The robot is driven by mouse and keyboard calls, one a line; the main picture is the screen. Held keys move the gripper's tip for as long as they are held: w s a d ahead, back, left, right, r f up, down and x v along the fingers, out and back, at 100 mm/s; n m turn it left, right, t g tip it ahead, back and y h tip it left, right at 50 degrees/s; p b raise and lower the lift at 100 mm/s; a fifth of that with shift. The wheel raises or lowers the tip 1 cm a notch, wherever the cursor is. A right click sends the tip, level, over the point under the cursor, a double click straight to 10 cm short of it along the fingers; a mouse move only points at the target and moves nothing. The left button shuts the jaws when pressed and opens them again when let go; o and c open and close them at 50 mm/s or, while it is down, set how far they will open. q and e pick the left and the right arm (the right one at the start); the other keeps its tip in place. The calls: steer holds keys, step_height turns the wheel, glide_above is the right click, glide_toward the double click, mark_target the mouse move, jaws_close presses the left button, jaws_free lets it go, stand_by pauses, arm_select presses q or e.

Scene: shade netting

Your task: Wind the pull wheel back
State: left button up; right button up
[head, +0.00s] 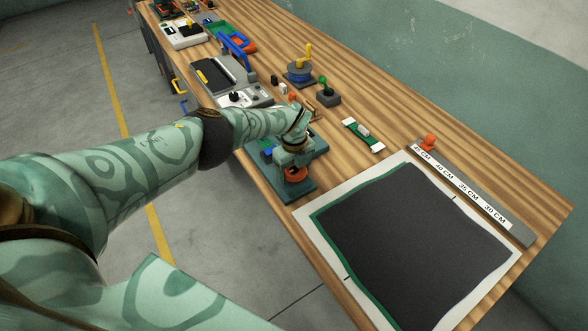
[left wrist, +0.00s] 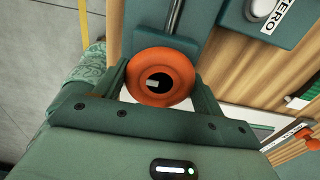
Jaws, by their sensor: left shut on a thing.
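The pull wheel is an orange ring with a dark centre (left wrist: 181,77) and fills the middle of the left wrist view. It also shows in the head view as an orange disc (head: 296,174) at the near end of a dark green base (head: 290,191). My left gripper (left wrist: 161,82) is shut on it, one finger on either side of the ring. In the head view my left gripper (head: 294,158) covers much of the base. A dark rod (left wrist: 175,17) runs from the wheel along the base. My right gripper is not in view.
A black panel (head: 410,245) with a white and green border lies to the right. A ruler strip (head: 465,190) with an orange slider (head: 429,142) lies beyond it. A joystick box (head: 328,98) and grey machines stand farther back on the wooden bench.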

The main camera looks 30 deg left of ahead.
mark_target(294, 168)
arm_select(q)
steer(key=shift+w+r, duration=0.1)
steer(key=shift+r, duration=0.05)
steer(key=o, duration=1)
steer(key=shift+c, duration=0.2)
step_height(294, 168, up, 8)
steer(key=p, duration=0.5)
steer(key=shift+a, duration=0.1)
step_height(294, 168, up, 8)
steer(key=p, duration=0.1)
